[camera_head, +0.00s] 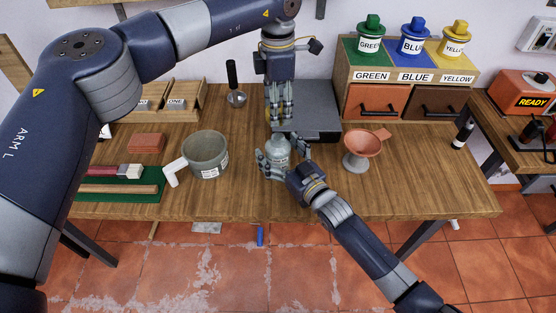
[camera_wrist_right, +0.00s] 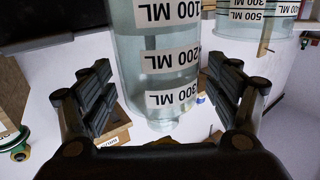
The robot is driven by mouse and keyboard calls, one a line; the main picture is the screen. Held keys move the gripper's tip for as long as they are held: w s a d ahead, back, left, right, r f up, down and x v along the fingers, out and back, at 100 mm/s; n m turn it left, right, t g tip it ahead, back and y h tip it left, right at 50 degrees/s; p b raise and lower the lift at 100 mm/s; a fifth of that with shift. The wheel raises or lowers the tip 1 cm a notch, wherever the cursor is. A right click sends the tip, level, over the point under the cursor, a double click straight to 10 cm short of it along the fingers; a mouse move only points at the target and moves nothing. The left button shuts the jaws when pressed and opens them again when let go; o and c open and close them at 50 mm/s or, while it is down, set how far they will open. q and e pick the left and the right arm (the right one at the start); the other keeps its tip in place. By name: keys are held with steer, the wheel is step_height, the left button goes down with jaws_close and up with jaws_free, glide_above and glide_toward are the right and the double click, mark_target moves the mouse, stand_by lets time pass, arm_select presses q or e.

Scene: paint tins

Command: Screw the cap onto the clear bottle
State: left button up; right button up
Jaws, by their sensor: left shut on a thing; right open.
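The clear bottle (camera_head: 277,149) stands upright near the front middle of the table, its lower part partly hidden by my right gripper. My right gripper (camera_head: 281,170) is open, with its fingers on either side of the bottle. In the right wrist view the bottle (camera_wrist_right: 158,60) with its ML labels lies between the spread fingers of the right gripper (camera_wrist_right: 160,95), with a gap at each side. My left gripper (camera_head: 281,118) points down just above the bottle and is shut on the cap, which its fingers mostly hide. I cannot tell whether cap and bottle touch.
A grey pot (camera_head: 207,155) stands left of the bottle, and an orange-red bowl on a foot (camera_head: 362,150) stands right. A dark grey flat box (camera_head: 318,112) lies behind. A brush (camera_head: 110,170) lies on a green mat (camera_head: 140,196). Drawers (camera_head: 376,102) with paint tins stand at back right.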

steer(key=c, duration=1.6)
arm_select(q)
steer(key=shift+f, duration=2.5)
steer(key=shift+f, duration=0.85)
steer(key=shift+f, duration=0.55)
